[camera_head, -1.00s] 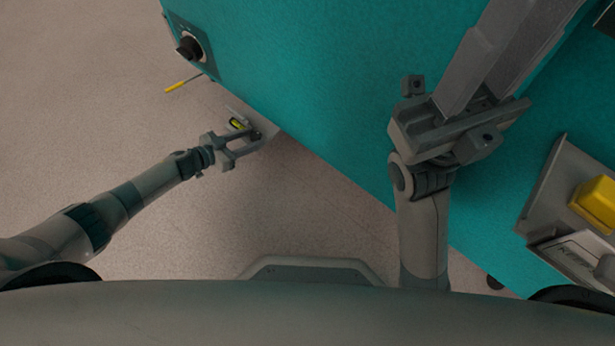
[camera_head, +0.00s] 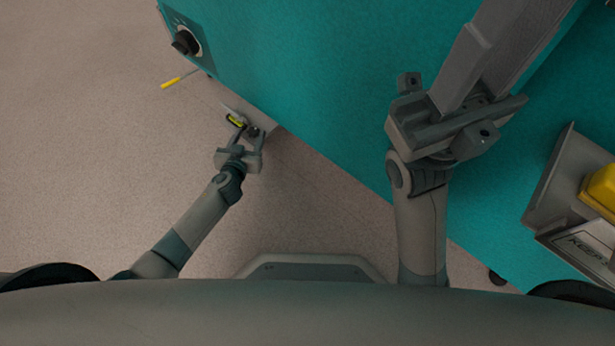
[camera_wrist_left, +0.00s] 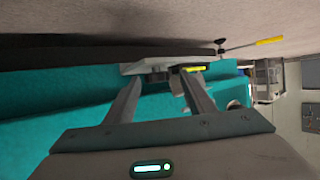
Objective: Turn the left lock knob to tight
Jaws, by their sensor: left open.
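A small dark knob (camera_wrist_left: 157,76) sits under a pale plate (camera_wrist_left: 135,68) on the teal cabinet in the left wrist view. A yellow-green level vial (camera_wrist_left: 195,69) is beside it. In the head view the plate (camera_head: 232,109) is at the cabinet's lower corner, with the vial (camera_head: 235,120) on it. My left gripper (camera_head: 249,135) is open at this corner. In the left wrist view its fingers (camera_wrist_left: 160,88) stand on either side of the knob; contact cannot be told. My right gripper (camera_head: 455,115) is over the cabinet; its jaw state is unclear.
The teal cabinet (camera_head: 310,70) fills the upper middle. A black dial (camera_head: 185,43) is on its left end. A yellow-handled rod (camera_head: 172,83) sticks out below the dial. A grey bracket with a yellow block (camera_head: 600,188) is at right. Bare floor lies left.

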